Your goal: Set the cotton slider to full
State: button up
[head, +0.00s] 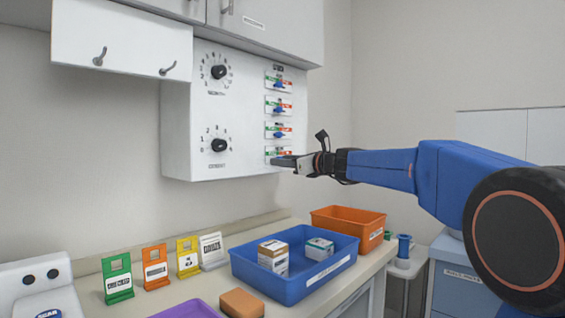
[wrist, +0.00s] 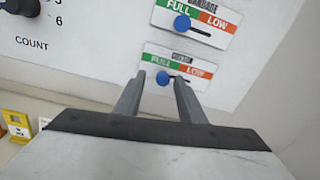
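The lowest slider plate (head: 278,150) is on the white wall panel, under a column of similar ones. In the wrist view its label is too blurred to read surely; its plate has green FULL on the left and red LOW on the right. Its round blue knob (wrist: 162,77) is on the left, under FULL, with the slot running right behind a finger. My gripper (wrist: 160,82) is open, its two fingers on either side of the knob in the picture; I cannot tell whether they touch it. In the head view my gripper (head: 281,161) covers this knob.
The bandage slider (wrist: 190,22) is just above, its knob also under FULL. More sliders and two black dials, the lower one marked COUNT (head: 219,146), share the panel. Below, the counter holds a blue tray (head: 300,288), an orange tray (head: 365,222) and several coloured card stands.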

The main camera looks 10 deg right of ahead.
jog(key=v, duration=1.6)
jog(key=shift+s, duration=0.25)
jog(key=shift+d, duration=0.1)
